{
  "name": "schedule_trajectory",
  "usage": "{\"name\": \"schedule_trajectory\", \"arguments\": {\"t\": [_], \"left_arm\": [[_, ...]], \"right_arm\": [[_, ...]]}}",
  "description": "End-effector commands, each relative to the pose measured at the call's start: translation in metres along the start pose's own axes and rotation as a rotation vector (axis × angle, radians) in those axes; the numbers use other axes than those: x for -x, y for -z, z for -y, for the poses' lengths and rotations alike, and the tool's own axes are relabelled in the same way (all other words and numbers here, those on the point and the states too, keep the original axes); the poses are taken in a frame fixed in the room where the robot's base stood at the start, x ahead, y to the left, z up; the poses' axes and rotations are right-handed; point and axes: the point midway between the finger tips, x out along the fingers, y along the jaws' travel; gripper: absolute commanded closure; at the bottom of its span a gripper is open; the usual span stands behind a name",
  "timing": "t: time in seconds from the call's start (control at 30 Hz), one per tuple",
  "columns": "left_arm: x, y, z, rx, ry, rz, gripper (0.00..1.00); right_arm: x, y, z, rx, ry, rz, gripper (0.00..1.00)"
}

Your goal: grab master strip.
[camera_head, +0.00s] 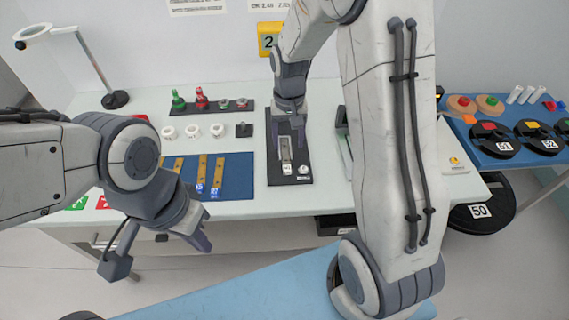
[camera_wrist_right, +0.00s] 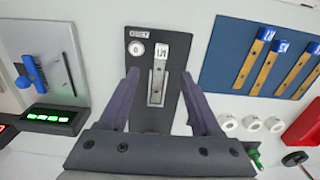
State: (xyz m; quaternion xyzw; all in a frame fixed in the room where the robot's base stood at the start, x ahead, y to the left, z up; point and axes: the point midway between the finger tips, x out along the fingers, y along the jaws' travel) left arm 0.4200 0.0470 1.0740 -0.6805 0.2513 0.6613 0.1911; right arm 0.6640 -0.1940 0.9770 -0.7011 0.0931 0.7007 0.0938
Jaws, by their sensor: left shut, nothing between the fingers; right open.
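The master strip (camera_wrist_right: 157,80) is a short grey strip with a white label reading M1. It lies in a black holder (camera_wrist_right: 143,123) on the white table; the strip also shows in the head view (camera_head: 286,150). My right gripper (camera_wrist_right: 159,74) is open, pointing down over the holder, with one finger on each side of the strip. I cannot tell how high the fingertips are above it. My left gripper (camera_head: 204,244) is shut and empty, in front of the table's front edge, away from the strip.
A blue mat (camera_head: 238,176) with several labelled tan strips lies left of the holder. White rings (camera_head: 193,131) and a dark rack (camera_head: 222,106) with green and red bottles stand behind it. A blue side table (camera_head: 490,150) with black reels is at the right.

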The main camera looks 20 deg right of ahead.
Motion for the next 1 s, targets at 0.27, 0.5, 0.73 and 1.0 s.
{"name": "schedule_trajectory", "arguments": {"t": [0.27, 0.5, 0.73, 1.0], "left_arm": [[0.003, 0.0, 0.0, 0.0, 0.0, 0.0, 1.0], [0.007, 0.0, -0.001, 0.0, 0.0, 0.0, 1.0], [0.016, 0.001, -0.001, 0.0, 0.0, 0.0, 1.0], [0.017, 0.001, -0.001, 0.0, 0.0, 0.0, 1.0]], "right_arm": [[-0.043, 0.003, -0.004, -0.017, -0.002, 0.005, 0.35], [-0.061, 0.003, -0.002, -0.015, -0.002, 0.004, 0.35], [-0.094, 0.003, 0.002, -0.015, -0.002, 0.005, 0.35], [-0.107, 0.004, 0.002, -0.015, -0.001, 0.0, 0.35]]}}
